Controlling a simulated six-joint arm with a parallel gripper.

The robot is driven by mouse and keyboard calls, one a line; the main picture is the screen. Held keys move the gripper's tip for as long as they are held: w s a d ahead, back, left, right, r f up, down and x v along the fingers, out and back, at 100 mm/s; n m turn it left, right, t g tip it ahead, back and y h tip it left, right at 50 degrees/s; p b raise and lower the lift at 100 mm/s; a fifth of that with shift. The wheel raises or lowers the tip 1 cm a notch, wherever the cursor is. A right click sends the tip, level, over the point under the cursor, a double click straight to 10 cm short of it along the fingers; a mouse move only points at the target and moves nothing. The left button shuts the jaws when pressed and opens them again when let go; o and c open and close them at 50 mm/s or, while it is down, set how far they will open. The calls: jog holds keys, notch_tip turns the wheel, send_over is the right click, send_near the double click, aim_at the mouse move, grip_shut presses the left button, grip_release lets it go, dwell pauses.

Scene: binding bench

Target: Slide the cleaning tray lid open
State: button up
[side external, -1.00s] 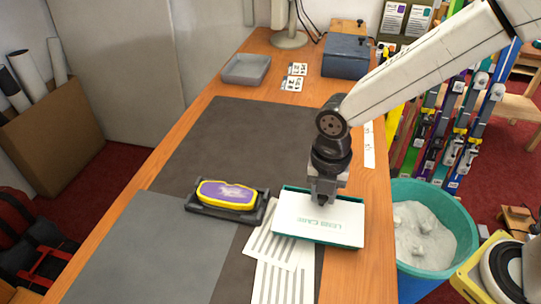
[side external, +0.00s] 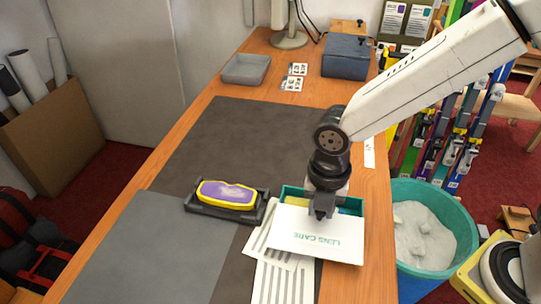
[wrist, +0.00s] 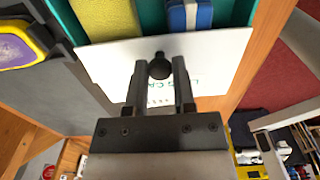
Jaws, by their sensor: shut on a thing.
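The cleaning tray is a teal box (side external: 291,191) near the bench's right edge. Its white lid (side external: 300,238), marked "LENS CARE", is slid partly off toward the near side, so the far part of the tray is open. The lid also shows in the wrist view (wrist: 105,65). My gripper (side external: 321,213) is over the lid. In the wrist view my gripper (wrist: 160,72) is shut on the lid's dark round knob (wrist: 159,66). A yellow item (wrist: 105,16) and a blue and white item (wrist: 188,14) show inside the open part.
Goggles with a yellow frame (side external: 227,194) lie in a dark holder (side external: 207,210) left of the tray. Striped paper sheets (side external: 272,279) lie partly beside and under it. A teal bin (side external: 455,213) stands off the bench's right edge. The dark mat (side external: 240,135) is clear behind.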

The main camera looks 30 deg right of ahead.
aim_at(316, 232)
jog(key=shift+s+a, duration=1)
jog(key=shift+a, duration=0.15)
jog(key=o, duration=0.6)
jog(key=shift+r, duration=0.1)
jog(key=shift+r, duration=2.95)
jog(key=shift+r, duration=2)
